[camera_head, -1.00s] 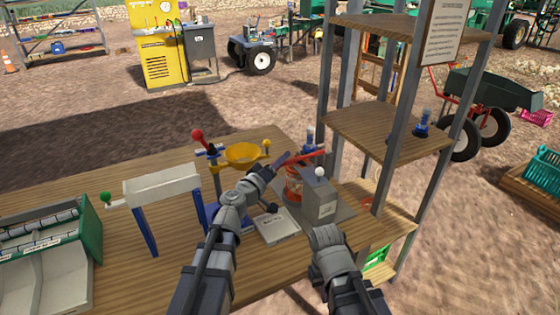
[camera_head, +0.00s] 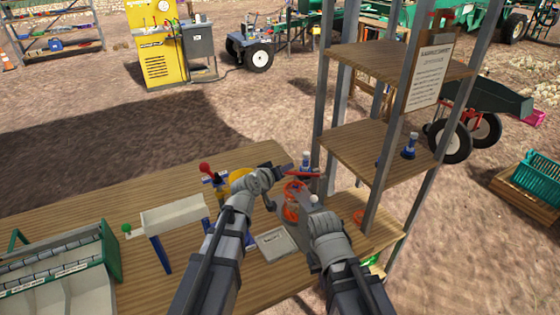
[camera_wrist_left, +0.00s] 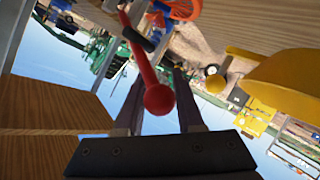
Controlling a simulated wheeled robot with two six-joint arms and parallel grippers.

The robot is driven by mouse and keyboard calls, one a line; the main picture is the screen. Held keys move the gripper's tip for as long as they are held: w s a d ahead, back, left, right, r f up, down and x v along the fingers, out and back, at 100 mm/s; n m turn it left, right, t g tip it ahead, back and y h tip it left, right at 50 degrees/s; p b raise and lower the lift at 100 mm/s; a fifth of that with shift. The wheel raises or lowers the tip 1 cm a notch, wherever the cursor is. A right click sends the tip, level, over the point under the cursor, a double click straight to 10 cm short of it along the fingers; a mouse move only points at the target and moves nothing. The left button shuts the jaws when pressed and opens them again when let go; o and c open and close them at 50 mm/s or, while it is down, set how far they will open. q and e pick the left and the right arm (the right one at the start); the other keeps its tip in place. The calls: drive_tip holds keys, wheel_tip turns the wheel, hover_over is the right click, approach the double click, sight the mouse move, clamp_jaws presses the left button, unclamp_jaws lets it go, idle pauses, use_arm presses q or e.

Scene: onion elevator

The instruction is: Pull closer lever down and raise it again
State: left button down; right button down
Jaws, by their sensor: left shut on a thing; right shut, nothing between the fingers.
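A red lever (camera_head: 304,174) stands at the right end of the wooden table, by an orange wheel (camera_head: 291,200). My left gripper (camera_head: 280,170) is shut on its knob end; in the left wrist view, the red ball knob (camera_wrist_left: 159,99) sits between the fingers (camera_wrist_left: 158,110). The lever looks close to level in the head view.
A white knob (camera_head: 315,199) stands close to my right gripper. A white tray on blue legs (camera_head: 175,214) and a green-sided bin (camera_head: 110,250) are at left. A shelf rack (camera_head: 375,145) with grey posts rises at right.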

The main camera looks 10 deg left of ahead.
use_arm(q)
drive_tip(key=w+d+r+m+g+y+p, duration=0.3)
drive_tip(key=w+d+r+g+y+p, duration=0.3)
drive_tip(key=p, duration=1)
drive_tip(key=shift+w+d+r+y, duration=0.15)
drive_tip(key=shift+d+r+y, duration=0.35)
drive_tip(key=shift+d+r, duration=0.75)
drive_tip(key=shift+d+f+g, duration=0.3)
drive_tip(key=shift+d, duration=0.05)
drive_tip(key=c, duration=0.5)
unclamp_jaws()
drive_tip(key=shift+c, duration=0.2)
